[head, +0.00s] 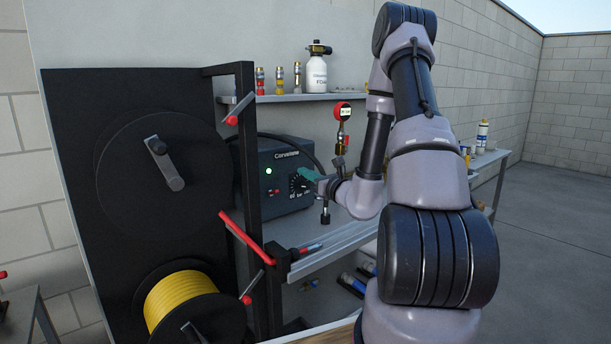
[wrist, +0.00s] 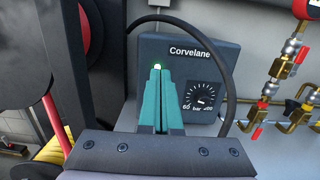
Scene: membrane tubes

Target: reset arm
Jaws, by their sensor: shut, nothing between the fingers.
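My gripper (wrist: 157,88) has teal fingers that are closed together with nothing between them. In the wrist view it points at a dark grey Corvelane box (wrist: 203,62) with a dial (wrist: 203,97) at its lower right. A green light on the box shows just above my fingertips. In the head view my gripper (head: 309,174) is in front of the right part of the Corvelane box (head: 283,160), near the dial. I cannot tell whether the fingers touch the box.
A black reel stand (head: 150,130) with a red-gripped bar (head: 246,238) stands left of the box. A yellow hose reel (head: 181,297) is below. A shelf (head: 290,98) with fittings and a white bottle (head: 317,72) is above. Brass valves (wrist: 289,85) and a gauge (head: 342,111) are at right.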

